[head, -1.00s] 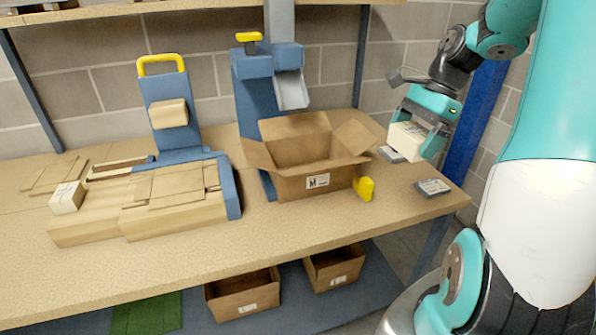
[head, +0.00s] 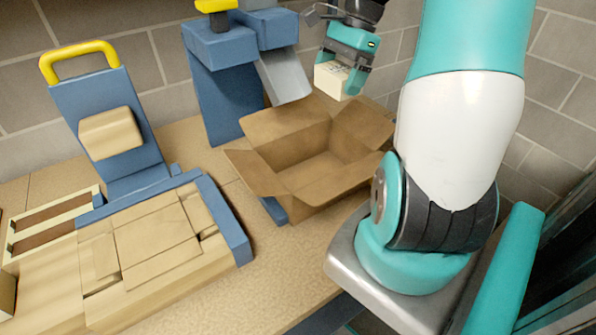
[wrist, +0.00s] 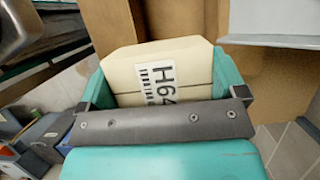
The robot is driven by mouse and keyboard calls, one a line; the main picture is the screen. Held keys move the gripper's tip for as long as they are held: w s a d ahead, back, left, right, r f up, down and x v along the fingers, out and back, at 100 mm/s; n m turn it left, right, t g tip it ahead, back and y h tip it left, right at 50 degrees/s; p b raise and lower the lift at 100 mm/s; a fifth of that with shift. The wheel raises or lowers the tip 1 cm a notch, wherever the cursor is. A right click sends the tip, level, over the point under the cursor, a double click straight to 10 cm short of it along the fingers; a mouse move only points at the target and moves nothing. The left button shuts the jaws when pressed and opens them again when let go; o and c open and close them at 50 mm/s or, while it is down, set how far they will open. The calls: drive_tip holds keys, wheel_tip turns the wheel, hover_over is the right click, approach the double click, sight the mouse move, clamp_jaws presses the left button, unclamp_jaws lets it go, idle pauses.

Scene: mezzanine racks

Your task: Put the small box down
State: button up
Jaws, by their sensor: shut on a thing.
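My gripper (head: 343,80) is shut on the small box (head: 331,79), a cream carton. In the head view it holds the box in the air, above the back right side of the open cardboard box (head: 262,160). In the wrist view the small box (wrist: 190,62) sits between the teal fingers and shows a label reading "H64", cut off by the gripper. I see no contact between the small box and the cardboard box.
A blue dispenser (head: 222,95) with a grey chute (head: 285,77) stands behind the cardboard box. A blue fixture with a yellow handle (head: 78,52) and flat cardboard (head: 155,240) lie to the left. The bench (head: 262,285) is clear in front of the cardboard box.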

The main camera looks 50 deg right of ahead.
wheel_tip(320, 180, down, 28)
drive_tip(key=p, duration=0.3)
drive_tip(key=shift+w, duration=0.15)
drive_tip(key=shift+f, duration=0.15)
drive_tip(key=o, duration=0.7)
drive_tip(key=shift+c, duration=0.2)
drive_tip(key=b+v, duration=0.3)
drive_tip(key=v, duration=0.9)
drive_tip(key=shift+d, duration=0.1)
